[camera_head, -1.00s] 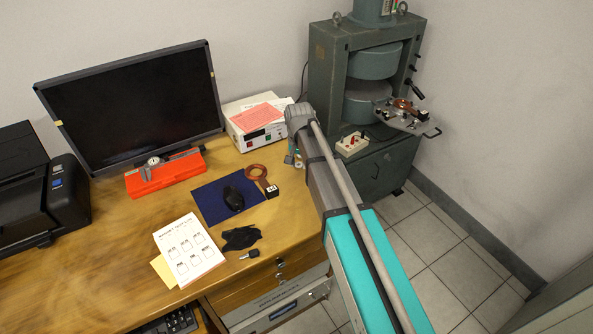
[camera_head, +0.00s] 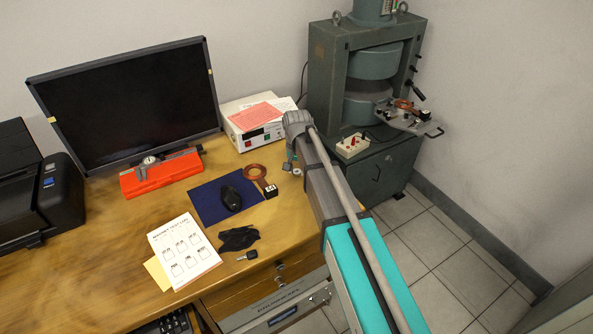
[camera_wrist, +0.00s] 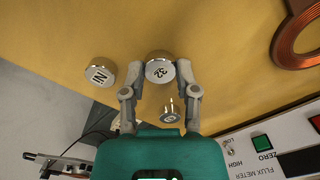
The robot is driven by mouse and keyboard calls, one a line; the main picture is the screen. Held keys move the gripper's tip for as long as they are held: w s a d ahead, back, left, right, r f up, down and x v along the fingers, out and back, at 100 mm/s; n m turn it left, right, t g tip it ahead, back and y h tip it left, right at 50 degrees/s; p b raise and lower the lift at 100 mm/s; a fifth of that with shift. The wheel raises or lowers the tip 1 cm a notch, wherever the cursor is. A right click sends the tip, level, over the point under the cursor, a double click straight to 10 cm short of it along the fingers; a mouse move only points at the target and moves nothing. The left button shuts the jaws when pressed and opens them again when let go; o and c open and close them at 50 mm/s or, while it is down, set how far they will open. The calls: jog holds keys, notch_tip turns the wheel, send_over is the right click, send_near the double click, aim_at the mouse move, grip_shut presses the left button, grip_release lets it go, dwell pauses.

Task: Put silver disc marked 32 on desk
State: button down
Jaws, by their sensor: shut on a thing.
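The silver disc marked 32 (camera_wrist: 160,70) sits between my fingertips in the wrist view, its marked face toward the camera. My gripper (camera_wrist: 161,75) is shut on it from both sides. I cannot tell whether the disc touches the desk (camera_wrist: 220,60) or is just above it. A silver disc marked Ni (camera_wrist: 101,72) stands left of my gripper, apart from it. Another small silver cylinder (camera_wrist: 171,110) shows between my fingers, nearer the palm. In the head view my gripper is mostly hidden behind my wrist, at the desk's right end (camera_head: 120,240).
The flux meter (camera_wrist: 278,155) is close to my gripper, and a copper ring coil (camera_wrist: 295,38) is on the other side. The grey magnet press (camera_head: 325,85) stands behind.

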aim_at(297, 171)
jog(key=shift+f, duration=0.2)
jog(key=shift+c, duration=1.8)
grip_release()
jog(key=shift+r, duration=0.1)
jog(key=shift+r, duration=0.15)
notch_tip(297, 171, up, 12)
jog(key=p, duration=1.2)
jog(key=s+d+n, duration=0.2)
jog(key=s+d, duration=1.7)
jog(key=d, duration=0.2)
jog(key=shift+s+d, duration=0.25)
jog(key=shift+d, duration=0.15)
